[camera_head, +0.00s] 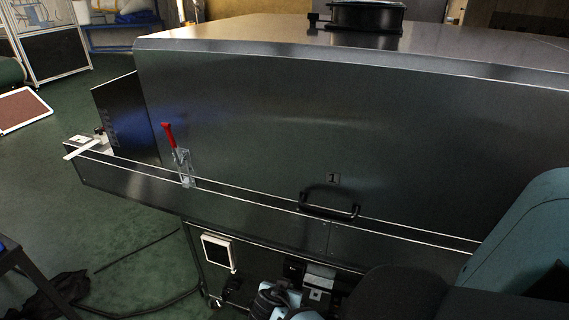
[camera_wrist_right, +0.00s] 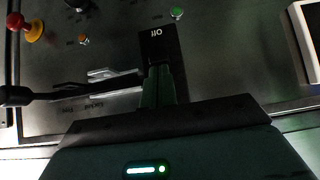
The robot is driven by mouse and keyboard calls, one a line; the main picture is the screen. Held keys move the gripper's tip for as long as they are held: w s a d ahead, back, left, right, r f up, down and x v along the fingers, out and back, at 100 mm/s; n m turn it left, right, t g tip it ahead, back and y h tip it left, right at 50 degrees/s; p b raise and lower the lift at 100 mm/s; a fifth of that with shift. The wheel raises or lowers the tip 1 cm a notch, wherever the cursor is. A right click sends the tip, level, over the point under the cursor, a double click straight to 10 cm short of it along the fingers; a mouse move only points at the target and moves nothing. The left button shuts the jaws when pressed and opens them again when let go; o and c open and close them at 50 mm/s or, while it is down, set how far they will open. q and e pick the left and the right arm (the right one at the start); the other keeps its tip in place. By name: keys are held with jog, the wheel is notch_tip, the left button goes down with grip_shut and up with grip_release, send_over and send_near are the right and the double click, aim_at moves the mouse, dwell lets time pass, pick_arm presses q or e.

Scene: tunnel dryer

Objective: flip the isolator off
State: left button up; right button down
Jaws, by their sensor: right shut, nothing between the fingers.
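In the right wrist view, a black plate (camera_wrist_right: 157,45) with upside-down lettering that looks like "Off" is on the grey control panel. It appears to be part of the isolator; any lever there is hidden or too dark to make out. My right gripper (camera_wrist_right: 156,70) is shut and empty, with its fingertips at the lower edge of the plate. I cannot tell whether they touch it. In the head view, the isolator is not discernible. My left gripper is not in view.
The panel also carries a red knob on a yellow base (camera_wrist_right: 34,30), an orange button (camera_wrist_right: 84,40), a green button (camera_wrist_right: 177,12) and a silver lever (camera_wrist_right: 111,73). In the head view, the dryer hood (camera_head: 300,120) has a red-handled clamp (camera_head: 170,138) and black handle (camera_head: 329,206).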

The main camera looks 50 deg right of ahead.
jog(key=shift+f, duration=0.1)
jog(key=shift+d, duration=0.15)
jog(key=shift+w+d+r+p, duration=0.3)
jog(key=shift+d+r, duration=0.1)
jog(key=shift+d, duration=0.15)
jog(key=p+v, duration=0.1)
jog(key=v, duration=0.6)
jog(key=shift+a+r, duration=0.25)
jog(key=shift+r, duration=0.05)
jog(key=shift+s, duration=0.1)
dwell(0.4)
